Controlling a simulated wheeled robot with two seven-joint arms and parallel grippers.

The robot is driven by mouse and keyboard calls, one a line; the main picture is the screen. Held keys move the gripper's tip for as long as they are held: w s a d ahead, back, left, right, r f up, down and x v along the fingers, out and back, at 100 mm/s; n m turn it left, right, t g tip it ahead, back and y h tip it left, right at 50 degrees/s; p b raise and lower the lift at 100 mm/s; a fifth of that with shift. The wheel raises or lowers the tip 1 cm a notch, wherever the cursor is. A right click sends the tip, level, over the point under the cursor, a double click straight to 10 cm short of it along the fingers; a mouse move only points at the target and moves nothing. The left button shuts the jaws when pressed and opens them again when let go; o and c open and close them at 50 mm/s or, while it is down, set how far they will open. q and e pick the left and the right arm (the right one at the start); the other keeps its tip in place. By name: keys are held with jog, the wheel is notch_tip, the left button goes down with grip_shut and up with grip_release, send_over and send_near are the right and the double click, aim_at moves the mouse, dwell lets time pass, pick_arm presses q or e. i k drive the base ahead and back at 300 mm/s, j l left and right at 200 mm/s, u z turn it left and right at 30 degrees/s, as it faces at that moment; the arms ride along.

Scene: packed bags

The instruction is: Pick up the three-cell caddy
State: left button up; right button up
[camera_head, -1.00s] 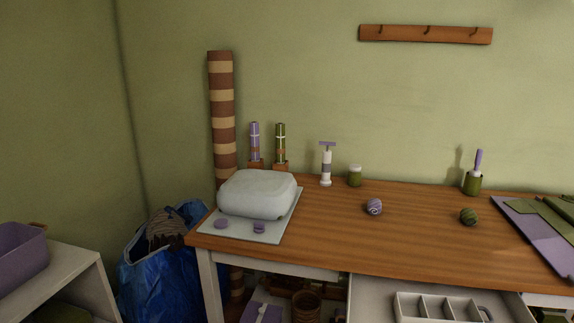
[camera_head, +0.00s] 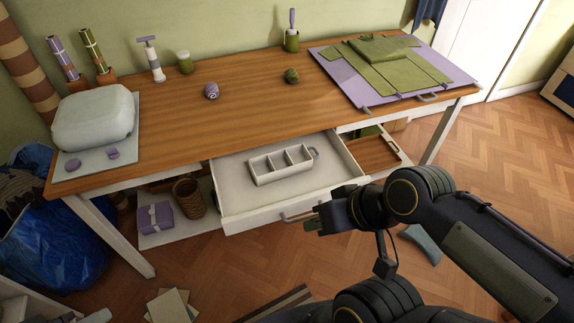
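The three-cell caddy (camera_head: 281,166) is a pale off-white tray with three open cells and a small grey handle at its right end. It lies inside the open white drawer (camera_head: 236,190) under the wooden table, and its cells look empty. My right gripper (camera_head: 310,224) is in front of the drawer, near the drawer's handle, apart from the caddy. Its fingers are small and dark here, so I cannot tell whether they are open or closed. My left gripper is not in view.
The wooden table (camera_head: 238,103) holds a grey rounded case (camera_head: 94,118), two balls, jars and a purple mat (camera_head: 340,78) with green folded cloth. A second open drawer (camera_head: 375,150) is at right. A shelf below holds a purple box (camera_head: 155,217) and basket. Papers (camera_head: 172,305) lie on the floor.

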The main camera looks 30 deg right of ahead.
aim_at(265, 169)
jog(key=l+z, duration=0.15)
jog(key=z, duration=0.25)
jog(key=k+l+z, duration=0.1)
jog(key=z, duration=0.25)
jog(key=l, duration=0.05)
